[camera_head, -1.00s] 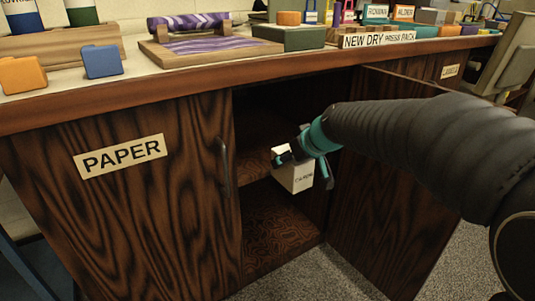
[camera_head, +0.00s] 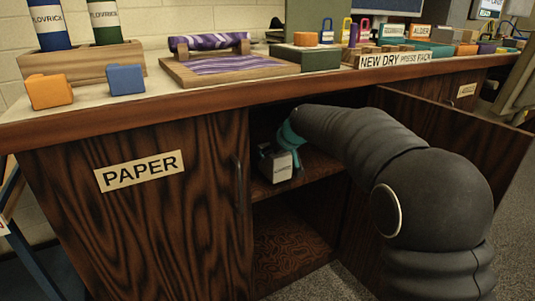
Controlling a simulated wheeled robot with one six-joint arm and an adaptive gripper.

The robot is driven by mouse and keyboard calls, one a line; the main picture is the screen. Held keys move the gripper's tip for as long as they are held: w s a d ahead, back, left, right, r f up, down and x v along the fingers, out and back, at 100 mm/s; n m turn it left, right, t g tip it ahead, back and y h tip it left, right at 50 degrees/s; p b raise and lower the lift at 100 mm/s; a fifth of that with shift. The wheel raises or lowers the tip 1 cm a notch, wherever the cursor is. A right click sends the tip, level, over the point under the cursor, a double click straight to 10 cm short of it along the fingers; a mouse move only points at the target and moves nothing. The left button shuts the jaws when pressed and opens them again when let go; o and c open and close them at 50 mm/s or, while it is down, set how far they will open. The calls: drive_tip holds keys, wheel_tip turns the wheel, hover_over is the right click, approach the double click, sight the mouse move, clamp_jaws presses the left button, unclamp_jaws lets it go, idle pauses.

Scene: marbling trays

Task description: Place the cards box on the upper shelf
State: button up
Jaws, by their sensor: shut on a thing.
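The cards box (camera_head: 279,168) is a small white box with dark lettering too blurred to read in full. My gripper (camera_head: 280,157), teal and dark, is shut on it from above and behind. The box is inside the open cabinet, at the upper shelf (camera_head: 318,168), near its left side. I cannot tell whether its bottom touches the shelf. My arm covers the right part of the shelf and some of the opening.
The left door (camera_head: 150,225) labelled PAPER is shut; the right door (camera_head: 465,140) stands open beside my arm. The cabinet floor (camera_head: 285,245) looks bare. The countertop (camera_head: 215,100) above holds blocks, a purple roll and a NEW DRY sign (camera_head: 395,62).

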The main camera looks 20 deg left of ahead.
drive_tip(key=shift+w+a+f, duration=0.15)
drive_tip(key=shift+w+a, duration=0.35)
drive_tip(key=shift+a, duration=0.1)
drive_tip(key=shift+w+a+f, duration=0.15)
drive_tip(key=shift+w+a, duration=0.35)
drive_tip(key=shift+a, duration=0.05)
drive_tip(key=shift+f, duration=0.45)
drive_tip(key=shift+f, duration=0.15)
drive_tip(key=o, duration=1.7)
drive_tip(key=shift+o, duration=0.2)
drive_tip(key=shift+r, duration=0.25)
drive_tip(key=b, duration=0.1)
approach(283, 176)
drive_tip(key=x, duration=0.4)
drive_tip(key=shift+w+a+f, duration=0.1)
drive_tip(key=shift+a+f, duration=0.1)
